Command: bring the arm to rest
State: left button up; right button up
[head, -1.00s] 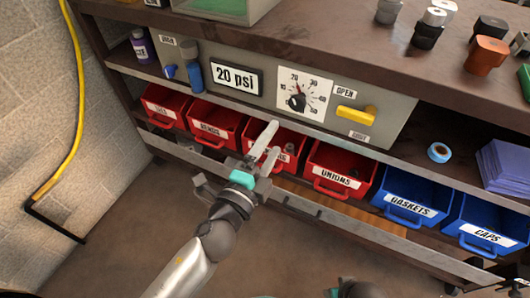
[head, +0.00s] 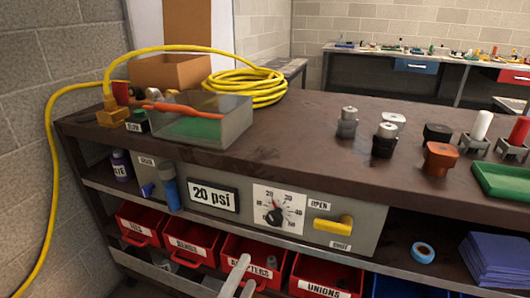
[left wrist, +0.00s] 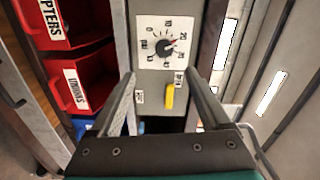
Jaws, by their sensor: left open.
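My left gripper (head: 238,276) shows at the bottom edge of the head view, in front of the red bins; only its fingers are visible. In the left wrist view its two fingers (left wrist: 160,95) stand apart with nothing between them. Beyond them are the round dial (left wrist: 166,43) and the yellow handle (left wrist: 168,96) of the grey control panel. The panel (head: 365,225) sits on the upper shelf, with a "20 psi" display (head: 212,196), the dial and the yellow handle. My right gripper is not in view.
Red bins (head: 186,241) line the lower shelf. The bench top (head: 290,150) holds a clear box (head: 225,125), a coiled yellow hose (head: 245,85), several fittings and a green tray (head: 500,180). A tape roll (head: 422,252) and blue stack (head: 492,262) lie right of the panel.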

pick_arm(q)
jog(key=s+a+f+n+g+y+p, duration=0.2)
jog(key=s+a+f+n+g, duration=0.15)
jog(key=f, duration=0.85)
jog(key=s+a+f+n+g+y+p, duration=0.25)
jog(key=a+f+n, duration=0.25)
jog(key=f, duration=0.6)
jog(key=s+a+f+n+g+p, duration=0.1)
jog(key=s+a+f+n+g, duration=0.2)
jog(key=s, duration=0.4)
jog(key=s+a+f+n+g+y+p, duration=0.1)
jog(key=s+a+f+n+g, duration=0.1)
jog(key=s+f, duration=0.4)
jog(key=s+a+f+n+g+p, duration=0.1)
jog(key=s+a+f+n+g, duration=0.2)
jog(key=s, duration=0.6)
notch_tip(320, 180, down, 2)
jog(key=shift+a+f+n+g+y, duration=0.15)
jog(key=shift+a+n+g+y, duration=0.2)
jog(key=shift+a+n, duration=0.4)
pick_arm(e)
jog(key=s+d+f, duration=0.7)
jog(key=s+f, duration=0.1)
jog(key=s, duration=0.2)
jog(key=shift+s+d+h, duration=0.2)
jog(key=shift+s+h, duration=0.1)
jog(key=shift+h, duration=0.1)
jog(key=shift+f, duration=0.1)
